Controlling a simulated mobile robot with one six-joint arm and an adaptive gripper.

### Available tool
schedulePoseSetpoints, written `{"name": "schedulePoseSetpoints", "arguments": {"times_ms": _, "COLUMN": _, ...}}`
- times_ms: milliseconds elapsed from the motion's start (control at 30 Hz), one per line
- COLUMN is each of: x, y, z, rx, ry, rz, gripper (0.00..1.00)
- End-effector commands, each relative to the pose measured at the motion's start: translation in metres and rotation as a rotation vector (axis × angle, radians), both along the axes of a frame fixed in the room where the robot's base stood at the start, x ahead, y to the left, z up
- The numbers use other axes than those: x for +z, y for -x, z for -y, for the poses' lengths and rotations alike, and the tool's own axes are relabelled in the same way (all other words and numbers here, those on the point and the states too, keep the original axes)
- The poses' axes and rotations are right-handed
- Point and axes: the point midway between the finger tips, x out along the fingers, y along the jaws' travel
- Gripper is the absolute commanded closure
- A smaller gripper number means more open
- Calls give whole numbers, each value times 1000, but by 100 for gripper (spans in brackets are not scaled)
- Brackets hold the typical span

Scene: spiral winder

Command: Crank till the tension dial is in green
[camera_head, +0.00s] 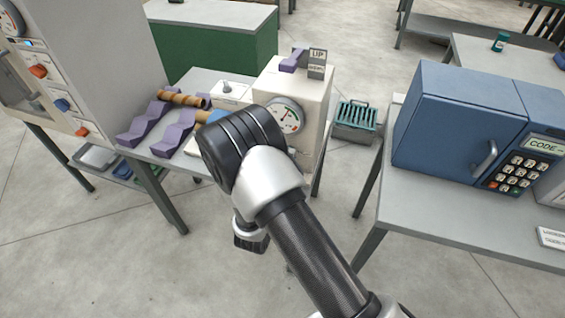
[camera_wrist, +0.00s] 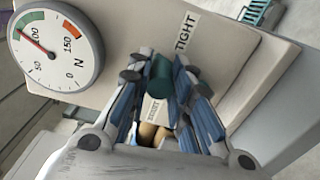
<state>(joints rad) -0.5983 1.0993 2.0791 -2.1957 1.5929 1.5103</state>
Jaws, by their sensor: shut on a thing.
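The tension dial (camera_wrist: 55,52) is a round white gauge marked N on the cream winder housing (camera_wrist: 130,28). Its red needle points to the upper left, at about the lower end of the green band; an orange band lies near 150. The dial (camera_head: 287,115) and housing (camera_head: 312,88) also show in the head view, partly behind my arm. My gripper (camera_wrist: 162,88) is shut on a dark green crank knob (camera_wrist: 160,76) in the wrist view. The crank arm is mostly hidden by the fingers. The head view hides my fingers behind my wrist.
A "TIGHT" label (camera_wrist: 187,34) is on the housing. Purple wavy racks (camera_head: 146,124) and a wooden roll (camera_head: 184,98) lie left of it. A teal slotted basket (camera_head: 356,116) stands right of the housing. A blue cabinet (camera_head: 460,115) with keypad stands further right.

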Motion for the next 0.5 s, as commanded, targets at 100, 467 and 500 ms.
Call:
{"name": "schedulePoseSetpoints", "arguments": {"times_ms": 100, "x": -3, "y": 2, "z": 5, "rx": -4, "ry": -51, "rz": 18, "gripper": 100}}
{"name": "schedulePoseSetpoints", "arguments": {"times_ms": 467, "x": -4, "y": 3, "z": 8, "rx": -4, "ry": -124, "rz": 43, "gripper": 100}}
{"name": "schedulePoseSetpoints", "arguments": {"times_ms": 500, "x": -4, "y": 3, "z": 9, "rx": -4, "ry": -125, "rz": 43, "gripper": 100}}
